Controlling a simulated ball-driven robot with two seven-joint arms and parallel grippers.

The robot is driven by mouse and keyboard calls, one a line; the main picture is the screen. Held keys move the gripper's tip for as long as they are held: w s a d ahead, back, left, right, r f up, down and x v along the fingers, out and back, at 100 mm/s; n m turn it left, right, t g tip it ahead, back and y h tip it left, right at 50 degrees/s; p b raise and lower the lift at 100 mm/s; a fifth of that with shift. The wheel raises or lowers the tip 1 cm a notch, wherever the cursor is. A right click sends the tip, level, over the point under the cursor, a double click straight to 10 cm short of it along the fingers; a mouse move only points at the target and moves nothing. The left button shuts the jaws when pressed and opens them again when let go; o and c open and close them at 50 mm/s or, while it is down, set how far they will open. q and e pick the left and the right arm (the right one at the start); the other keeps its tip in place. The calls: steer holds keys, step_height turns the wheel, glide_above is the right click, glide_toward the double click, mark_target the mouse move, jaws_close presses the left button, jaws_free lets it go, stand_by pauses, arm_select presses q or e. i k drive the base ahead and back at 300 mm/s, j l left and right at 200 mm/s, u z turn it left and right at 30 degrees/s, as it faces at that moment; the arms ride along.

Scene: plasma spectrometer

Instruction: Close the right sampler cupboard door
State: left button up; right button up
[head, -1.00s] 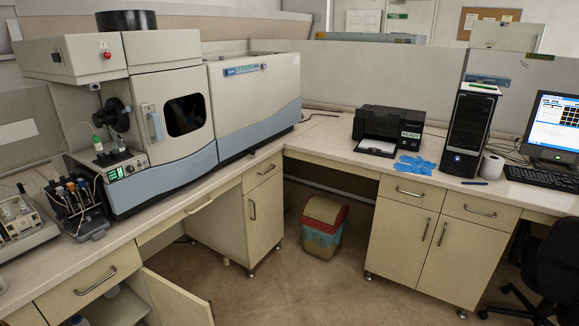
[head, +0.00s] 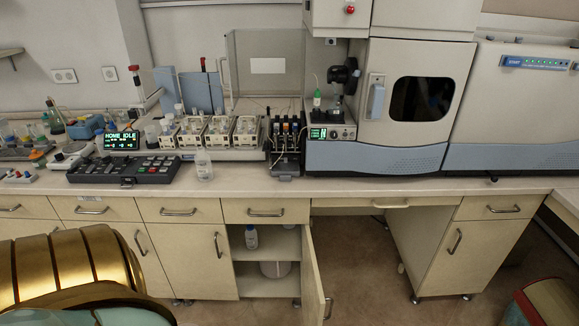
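The cupboard door (head: 312,272) stands open in the head view, below the bench and right of centre. It is hinged at the right side of its compartment and swings out toward me, seen nearly edge-on. Its metal handle (head: 328,308) shows low on the right face. The open cupboard (head: 265,291) has a shelf, with a small white bottle (head: 251,237) on it and a pale round container (head: 275,269) below. Neither my left nor my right gripper is in view.
Open legroom lies right of the door, then another cabinet (head: 465,250). A red-rimmed bin (head: 550,305) stands at lower right. A gold part of my body fills the lower left.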

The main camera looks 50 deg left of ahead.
mark_target(313, 299)
steer(key=i+l+u, duration=0.15)
steer(key=u, duration=0.3)
steer(key=i+l+u, duration=0.25)
steer(key=u, duration=0.25)
steer(key=i+l+u, duration=0.2)
steer(key=u, duration=0.25)
steer(key=i+l+u, duration=0.1)
steer(key=l+u, duration=0.8)
steer(key=i+j, duration=0.05)
